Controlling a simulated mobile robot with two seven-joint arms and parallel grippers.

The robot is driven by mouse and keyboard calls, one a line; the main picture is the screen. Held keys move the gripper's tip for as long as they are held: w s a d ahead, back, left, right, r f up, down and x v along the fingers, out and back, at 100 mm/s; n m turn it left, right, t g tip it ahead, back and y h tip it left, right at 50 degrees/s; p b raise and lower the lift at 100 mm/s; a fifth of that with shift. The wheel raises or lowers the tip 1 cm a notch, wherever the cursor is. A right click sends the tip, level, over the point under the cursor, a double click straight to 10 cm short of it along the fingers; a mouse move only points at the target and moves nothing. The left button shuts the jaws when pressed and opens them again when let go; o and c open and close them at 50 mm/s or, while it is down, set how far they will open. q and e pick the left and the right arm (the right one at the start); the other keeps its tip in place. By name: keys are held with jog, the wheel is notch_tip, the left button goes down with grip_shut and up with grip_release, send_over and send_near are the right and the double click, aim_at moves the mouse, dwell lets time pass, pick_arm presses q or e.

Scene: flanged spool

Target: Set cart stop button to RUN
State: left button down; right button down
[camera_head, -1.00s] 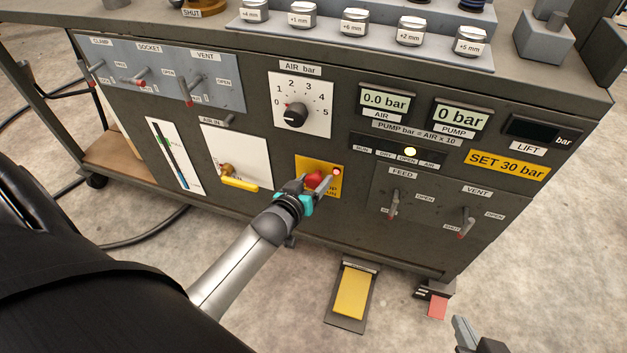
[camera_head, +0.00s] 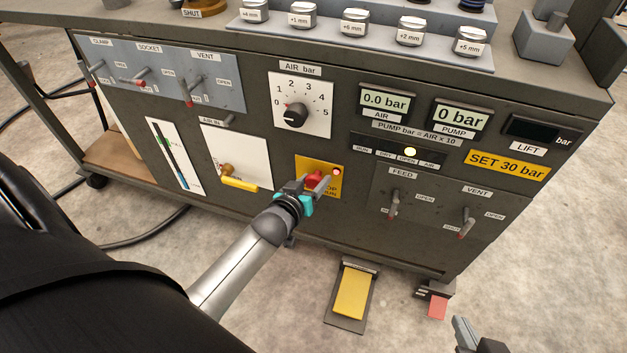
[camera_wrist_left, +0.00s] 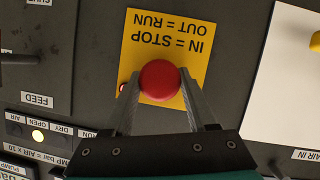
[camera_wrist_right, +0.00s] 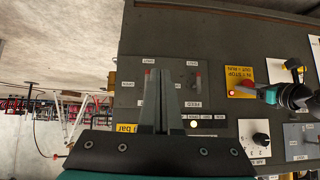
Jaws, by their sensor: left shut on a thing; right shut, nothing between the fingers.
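The red round stop button (camera_wrist_left: 159,80) sits on a yellow plate (camera_wrist_left: 200,45) marked "IN = STOP, OUT = RUN", shown upside down in the left wrist view. In the head view the button (camera_head: 314,180) is partly behind my left gripper (camera_head: 322,183). My left gripper's fingers (camera_wrist_left: 159,95) are on both sides of the button and shut on it. A small red lamp (camera_head: 337,171) is lit at the plate's upper right corner. Whether the button is in or out is hard to tell. My right gripper (camera_wrist_right: 167,85) is shut and empty, away from the panel, at the head view's lower right.
The cart panel carries an AIR dial (camera_head: 295,113), a yellow-handled valve (camera_head: 240,184) left of the plate, and FEED (camera_head: 394,203) and VENT (camera_head: 466,222) levers right of it. A yellow pedal (camera_head: 351,294) and a red pedal (camera_head: 437,305) are on the floor.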

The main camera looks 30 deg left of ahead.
pick_arm(q)
jog(key=shift+s+d+p, duration=0.2)
jog(key=shift+s+p, duration=0.5)
jog(key=shift+p, duration=0.1)
jog(key=shift+s+f, duration=0.1)
pick_arm(e)
jog(key=shift+s+d+r+g+h, duration=0.15)
jog(key=shift+s+d+g+h, duration=0.3)
jog(key=shift+s+d+g, duration=0.5)
jog(key=shift+s+d+r+g+h, duration=0.15)
jog(key=shift+s+d+g+h, duration=0.45)
jog(key=shift+d, duration=0.5)
jog(key=shift+s, duration=0.15)
pick_arm(q)
jog(key=c, duration=0.6)
grip_release()
jog(key=shift+s, duration=0.1)
jog(key=shift+o, duration=0.7)
